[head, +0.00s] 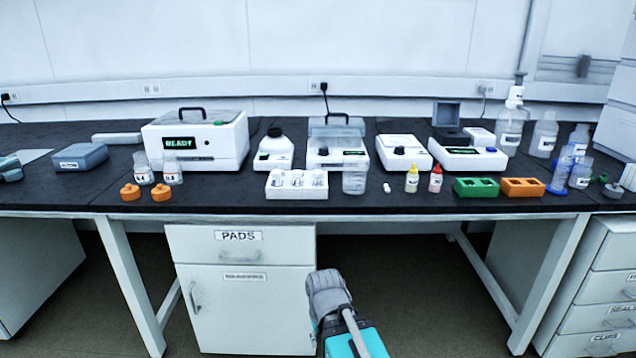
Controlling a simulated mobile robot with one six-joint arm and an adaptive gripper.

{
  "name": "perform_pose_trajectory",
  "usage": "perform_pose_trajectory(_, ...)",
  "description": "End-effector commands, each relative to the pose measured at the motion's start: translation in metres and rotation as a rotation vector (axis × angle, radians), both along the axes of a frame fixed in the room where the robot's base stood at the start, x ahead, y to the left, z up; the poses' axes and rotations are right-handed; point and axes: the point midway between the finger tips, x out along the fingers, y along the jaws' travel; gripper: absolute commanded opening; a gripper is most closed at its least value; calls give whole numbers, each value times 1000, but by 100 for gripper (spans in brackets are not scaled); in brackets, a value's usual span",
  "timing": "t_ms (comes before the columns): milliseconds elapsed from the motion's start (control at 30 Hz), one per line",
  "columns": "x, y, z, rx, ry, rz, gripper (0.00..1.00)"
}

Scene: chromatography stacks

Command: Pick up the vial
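Several small clear vials with white labels sit in a white rack (296,191) near the bench's front edge; one is the middle vial (296,179). A tiny white capped piece (387,187) lies alone on the bench to the right; it is too small to tell whether it is a vial. My gripper (326,283) is low in front of the bench, below the bench top and apart from everything on it. It is seen from behind, so its fingertips are hidden and I cannot tell whether it is open or shut.
A clear cup (354,178) stands close right of the rack. Instruments, including a READY box (197,140), line the back. A cabinet (243,290) stands below.

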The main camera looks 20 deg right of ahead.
Motion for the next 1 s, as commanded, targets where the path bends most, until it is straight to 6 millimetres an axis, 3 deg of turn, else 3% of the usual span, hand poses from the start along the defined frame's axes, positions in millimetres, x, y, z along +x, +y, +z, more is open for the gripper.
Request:
perform_pose_trajectory(267, 0, 0, 2, 0, 0, 0, 50)
perform_pose_trajectory(700, 0, 0, 49, 0, 0, 0, 50)
perform_pose_trajectory(1000, 0, 0, 54, 0, 0, 0, 50)
